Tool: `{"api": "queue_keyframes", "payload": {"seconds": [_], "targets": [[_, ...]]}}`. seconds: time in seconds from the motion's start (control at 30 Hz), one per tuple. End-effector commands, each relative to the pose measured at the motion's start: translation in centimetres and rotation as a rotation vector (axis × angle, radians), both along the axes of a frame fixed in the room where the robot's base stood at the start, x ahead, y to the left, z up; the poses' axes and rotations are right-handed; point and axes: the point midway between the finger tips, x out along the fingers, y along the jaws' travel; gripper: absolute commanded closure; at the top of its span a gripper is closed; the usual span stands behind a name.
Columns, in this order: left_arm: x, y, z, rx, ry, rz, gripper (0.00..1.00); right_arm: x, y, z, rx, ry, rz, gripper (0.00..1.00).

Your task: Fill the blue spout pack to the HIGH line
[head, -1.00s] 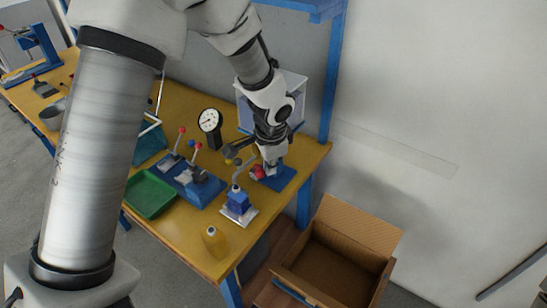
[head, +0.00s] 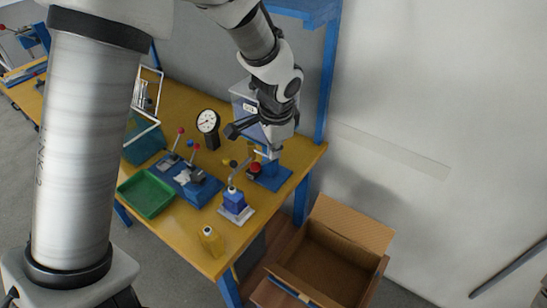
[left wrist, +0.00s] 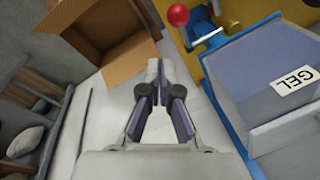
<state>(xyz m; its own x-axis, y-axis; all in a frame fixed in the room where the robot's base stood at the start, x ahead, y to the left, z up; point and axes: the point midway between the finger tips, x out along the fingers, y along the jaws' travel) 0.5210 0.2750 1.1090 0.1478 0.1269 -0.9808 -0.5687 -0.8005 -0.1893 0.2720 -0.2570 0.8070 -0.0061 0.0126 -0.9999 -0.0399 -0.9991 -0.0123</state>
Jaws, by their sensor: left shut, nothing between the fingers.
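The clear tank marked GEL is beside my arm, partly hidden in the head view, and shows in the left wrist view (left wrist: 262,75). My left gripper (head: 274,153) is shut and empty, above and right of the red knob. Its closed fingers show in the left wrist view (left wrist: 156,75). My right gripper is out of view.
A round dial gauge (head: 208,123), a blue fixture with red-knobbed levers (head: 188,180), a green tray (head: 147,194) and a yellow bottle (head: 210,241) stand on the bench. An open cardboard box (head: 330,262) is right of the bench. A blue bench post (head: 330,80) rises near my wrist.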

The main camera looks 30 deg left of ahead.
Motion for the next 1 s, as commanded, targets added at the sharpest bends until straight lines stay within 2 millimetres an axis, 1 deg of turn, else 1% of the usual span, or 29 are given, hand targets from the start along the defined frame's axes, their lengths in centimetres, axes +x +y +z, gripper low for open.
{"api": "queue_keyframes", "payload": {"seconds": [0.03,0.13,0.2,0.3,0.8,0.87,0.93,0.97,1.0], "targets": [[-0.3,-0.1,1.0,0.001,-0.006,0.0,1.0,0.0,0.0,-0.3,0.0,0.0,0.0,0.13],[-1.0,-0.3,2.8,0.0,-0.003,0.001,1.0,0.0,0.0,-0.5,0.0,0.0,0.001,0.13],[-1.3,-0.4,3.8,0.001,-0.002,0.0,1.0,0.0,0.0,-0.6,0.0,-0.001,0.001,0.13],[-1.5,-0.5,4.5,-0.001,-0.001,0.001,1.0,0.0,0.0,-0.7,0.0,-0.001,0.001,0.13],[-1.6,-0.6,4.7,0.0,0.0,0.0,1.0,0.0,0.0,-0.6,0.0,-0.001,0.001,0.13],[-1.6,-0.6,4.4,0.0,0.006,0.0,1.0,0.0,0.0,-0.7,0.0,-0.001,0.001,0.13],[-1.9,-0.5,2.9,-0.001,0.037,0.001,1.0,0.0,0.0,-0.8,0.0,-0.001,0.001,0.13],[-2.2,-0.5,1.7,-0.001,0.062,0.001,1.0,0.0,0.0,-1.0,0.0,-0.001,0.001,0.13],[-2.7,-0.5,-0.3,-0.001,0.106,0.001,1.0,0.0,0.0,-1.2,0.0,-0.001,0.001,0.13]]}}
